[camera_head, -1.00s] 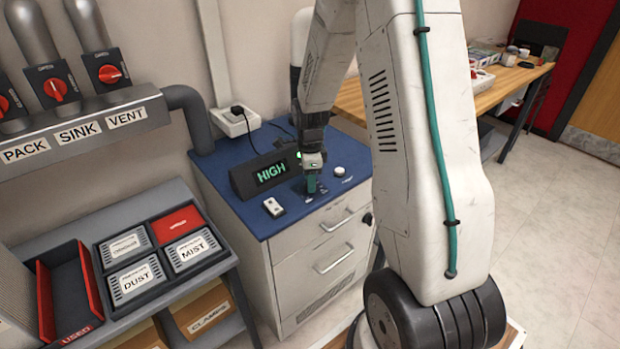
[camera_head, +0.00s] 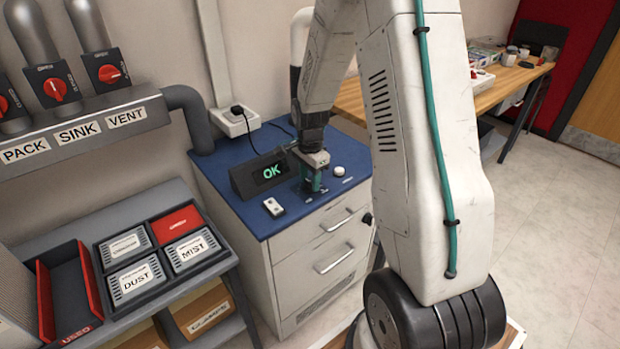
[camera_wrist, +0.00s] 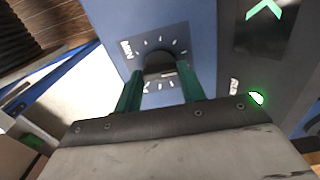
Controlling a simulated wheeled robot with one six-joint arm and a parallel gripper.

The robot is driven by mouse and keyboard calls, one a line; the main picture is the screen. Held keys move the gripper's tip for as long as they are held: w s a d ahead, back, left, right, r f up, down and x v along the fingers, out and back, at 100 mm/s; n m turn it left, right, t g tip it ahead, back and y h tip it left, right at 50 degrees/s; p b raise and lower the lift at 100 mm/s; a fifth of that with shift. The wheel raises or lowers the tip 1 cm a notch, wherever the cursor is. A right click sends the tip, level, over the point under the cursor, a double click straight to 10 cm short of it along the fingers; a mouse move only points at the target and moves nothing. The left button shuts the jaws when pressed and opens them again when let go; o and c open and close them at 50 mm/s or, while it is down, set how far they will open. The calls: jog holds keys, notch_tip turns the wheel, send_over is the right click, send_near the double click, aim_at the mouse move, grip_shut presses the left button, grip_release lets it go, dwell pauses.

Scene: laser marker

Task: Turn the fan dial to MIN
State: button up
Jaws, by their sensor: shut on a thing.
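The fan dial (camera_wrist: 160,62) is a dark knob on the blue panel, ringed by pale tick marks. A MIN label (camera_wrist: 127,48) is printed beside the ring, at the upper left in the wrist view. My gripper (camera_wrist: 160,76) has its two green fingers on either side of the dial and is shut on it. In the head view my gripper (camera_head: 312,186) reaches down to the blue top of the cabinet, and the dial is mostly hidden there.
A small switch box (camera_head: 273,207) and a white round button (camera_head: 339,171) sit on the blue top (camera_head: 225,185) near my gripper. A green light (camera_wrist: 257,98) glows beside the display. A rack of labelled trays (camera_head: 137,280) stands at the left.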

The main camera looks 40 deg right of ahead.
jog(key=n, duration=0.4)
jog(key=shift+n, duration=0.3)
jog(key=n, duration=0.3)
jog(key=shift+n, duration=0.4)
jog(key=n, duration=1.3)
jog(key=shift+n, duration=0.3)
jog(key=n, duration=0.5)
jog(key=shift+n, duration=0.3)
jog(key=o, duration=1)
jog(key=shift+d, duration=0.1)
